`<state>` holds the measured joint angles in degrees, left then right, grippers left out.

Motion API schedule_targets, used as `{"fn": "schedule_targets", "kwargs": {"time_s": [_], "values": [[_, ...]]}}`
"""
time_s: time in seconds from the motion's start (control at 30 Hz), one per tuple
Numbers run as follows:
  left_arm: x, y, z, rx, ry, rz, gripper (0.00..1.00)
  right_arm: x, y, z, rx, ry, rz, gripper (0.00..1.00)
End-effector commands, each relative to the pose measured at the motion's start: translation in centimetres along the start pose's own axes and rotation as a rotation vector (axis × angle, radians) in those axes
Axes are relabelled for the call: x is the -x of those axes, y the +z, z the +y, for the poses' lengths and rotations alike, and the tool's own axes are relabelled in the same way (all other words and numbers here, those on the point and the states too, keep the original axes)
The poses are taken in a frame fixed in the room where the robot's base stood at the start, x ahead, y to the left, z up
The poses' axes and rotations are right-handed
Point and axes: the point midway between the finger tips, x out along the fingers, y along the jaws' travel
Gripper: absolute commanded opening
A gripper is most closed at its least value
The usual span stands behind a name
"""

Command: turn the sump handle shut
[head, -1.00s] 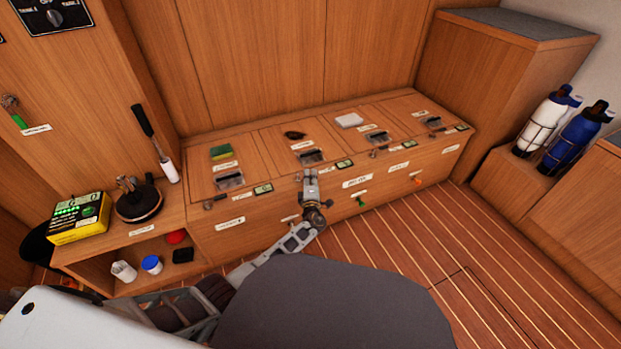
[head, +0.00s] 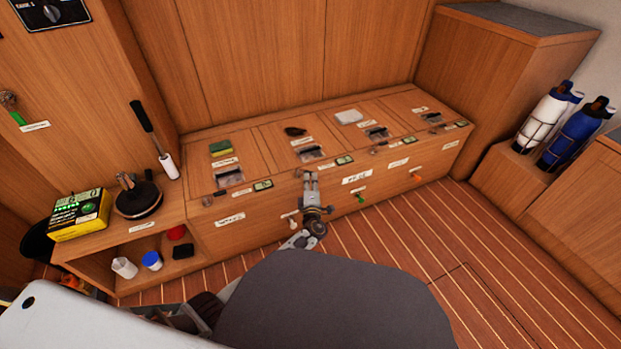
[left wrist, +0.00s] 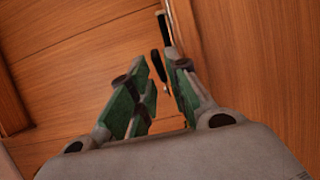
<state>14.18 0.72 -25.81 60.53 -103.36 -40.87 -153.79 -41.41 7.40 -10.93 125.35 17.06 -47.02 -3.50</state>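Several small handles sit on the front of the wooden bench (head: 265,208): a white one (head: 289,215), a green one (head: 360,197) and an orange one (head: 416,177). Their labels are too small to read, so I cannot tell which is the sump handle. My left gripper (head: 311,176) is in front of the bench face, between the white and green handles, pointing at its upper front edge. In the left wrist view my left gripper (left wrist: 155,72) has its fingers apart, with a dark, slim piece (left wrist: 157,65) beyond the gap. My right gripper is out of view.
A yellow-black box (head: 79,215) and a round black item (head: 138,199) stand on the left shelf. A green sponge (head: 220,147), a dark lump (head: 295,131) and a white pad (head: 348,117) lie on the bench top. Two bottles (head: 565,130) stand at right. The striped floor (head: 420,240) is clear.

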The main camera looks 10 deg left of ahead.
Motion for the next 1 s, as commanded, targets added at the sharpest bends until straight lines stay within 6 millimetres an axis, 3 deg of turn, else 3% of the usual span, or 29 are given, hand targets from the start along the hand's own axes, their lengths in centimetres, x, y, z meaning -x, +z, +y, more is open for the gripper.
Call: {"fn": "schedule_targets", "kwargs": {"time_s": [0.33,0.77,0.93,1.0], "values": [[2.6,-0.1,-0.1,0.000,-0.001,0.000,0.18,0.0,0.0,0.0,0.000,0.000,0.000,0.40],[3.1,-0.1,0.0,-0.001,0.000,0.001,0.18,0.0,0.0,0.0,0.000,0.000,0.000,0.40],[3.3,-0.1,-0.2,-0.002,-0.005,0.001,0.00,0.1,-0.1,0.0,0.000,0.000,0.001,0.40],[3.7,-0.2,-0.7,-0.004,-0.014,0.001,0.00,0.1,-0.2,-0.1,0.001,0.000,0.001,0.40]]}}
